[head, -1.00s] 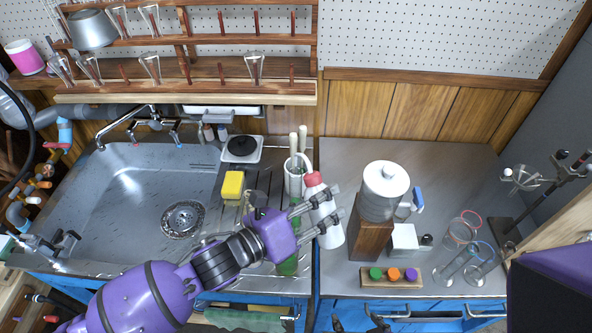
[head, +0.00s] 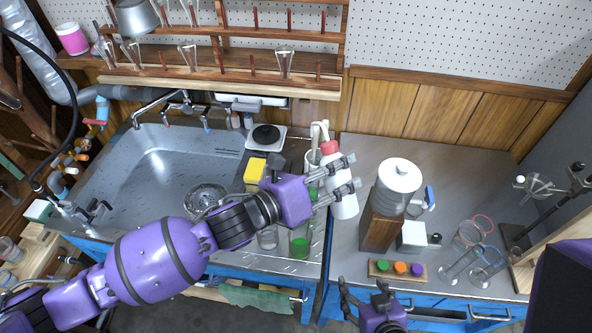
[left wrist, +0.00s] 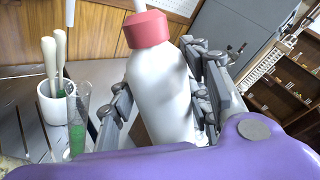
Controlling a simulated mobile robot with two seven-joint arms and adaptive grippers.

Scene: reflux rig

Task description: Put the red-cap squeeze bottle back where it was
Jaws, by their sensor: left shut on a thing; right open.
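The red-cap squeeze bottle (head: 343,202) is white with a red cap and stands roughly upright between the fingers of my left gripper (head: 336,181). The left gripper is shut on its body. In the left wrist view the bottle (left wrist: 163,90) fills the middle, with fingers on both sides and its cap and nozzle at the top. In the head view it is at the left edge of the grey counter, beside the drainboard; I cannot tell whether its base touches. My right gripper (head: 368,290) is open and empty at the bottom, in front of the blue cabinets.
A white pot with brush handles (left wrist: 52,102) and a cylinder with green liquid (left wrist: 77,128) are close left of the bottle. A wooden stand with a white-lidded vessel (head: 397,178) stands right of it. Glassware (head: 468,235) is farther right. The back counter is clear.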

